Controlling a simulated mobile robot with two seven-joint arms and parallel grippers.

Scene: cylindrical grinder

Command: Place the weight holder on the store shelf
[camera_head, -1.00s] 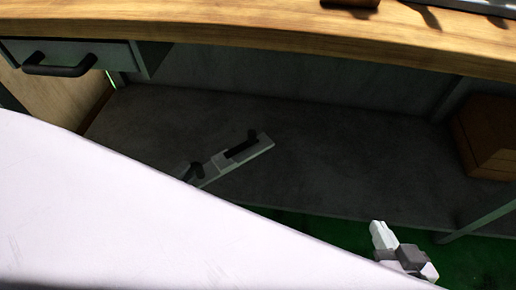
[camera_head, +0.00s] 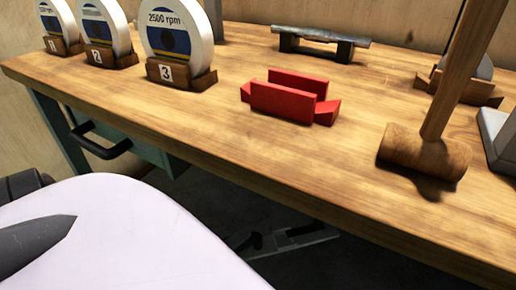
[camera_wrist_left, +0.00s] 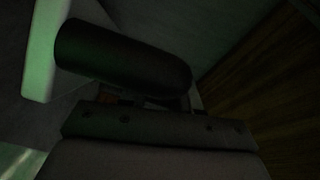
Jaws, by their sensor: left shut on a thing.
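In the left wrist view a dark cylindrical piece (camera_wrist_left: 125,55) lies close across the front of my left gripper (camera_wrist_left: 155,105), which is shut on it. Its fingertips are hidden. I cannot tell whether this piece is the weight holder. In the head view the store shelf (camera_head: 215,198) lies in shadow under the bench. A slim grey bar with black upright parts (camera_head: 290,240) shows there, dim and partly covered by a white surface in front. I cannot tell what it is. My right gripper is not in view now.
The wooden bench top (camera_head: 200,125) overhangs the shelf. It carries a red holder (camera_head: 285,102), a mallet (camera_head: 425,155), a black stand (camera_head: 318,45) and grinding wheels (camera_head: 178,35) in wooden stands. A drawer handle (camera_head: 100,145) juts out at left.

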